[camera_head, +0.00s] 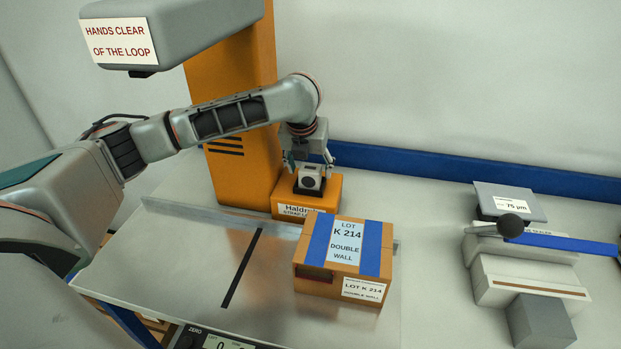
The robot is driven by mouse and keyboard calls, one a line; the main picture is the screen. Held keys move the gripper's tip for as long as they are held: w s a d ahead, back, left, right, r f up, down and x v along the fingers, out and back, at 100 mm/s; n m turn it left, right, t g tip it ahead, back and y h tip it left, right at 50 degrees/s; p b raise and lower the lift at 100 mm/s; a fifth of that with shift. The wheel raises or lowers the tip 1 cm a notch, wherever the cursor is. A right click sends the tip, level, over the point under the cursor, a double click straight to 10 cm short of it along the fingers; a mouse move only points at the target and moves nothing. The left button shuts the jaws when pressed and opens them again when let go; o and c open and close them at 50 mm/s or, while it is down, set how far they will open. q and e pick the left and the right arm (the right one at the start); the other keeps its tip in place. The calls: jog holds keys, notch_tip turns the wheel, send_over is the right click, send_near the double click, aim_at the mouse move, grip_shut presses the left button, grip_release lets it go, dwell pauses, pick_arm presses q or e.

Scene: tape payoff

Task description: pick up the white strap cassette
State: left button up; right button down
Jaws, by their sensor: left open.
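The white strap cassette (311,183) is a small pale block with a dark round spot on its front. It sits in a dark recess on top of an orange holder (325,199) with a white label, at the back of the metal table. My left gripper (309,166) comes down from above and is open, with one finger on each side of the cassette's top. I cannot tell whether the fingers touch it. The gripper hides part of the cassette's upper side. My right gripper is not in view.
A carton (312,270) with blue bands stands just in front of the holder. An orange column (233,110) rises behind left, with a grey overhead arm (185,30). A sealer with a blue lever (570,243) stands at right. The metal table is clear left of the carton.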

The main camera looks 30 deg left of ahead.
pick_arm(q)
jog(key=shift+x, duration=0.9)
jog(key=c, duration=1.4)
jog(key=shift+o, duration=0.2)
jog(key=shift+r, duration=0.15)
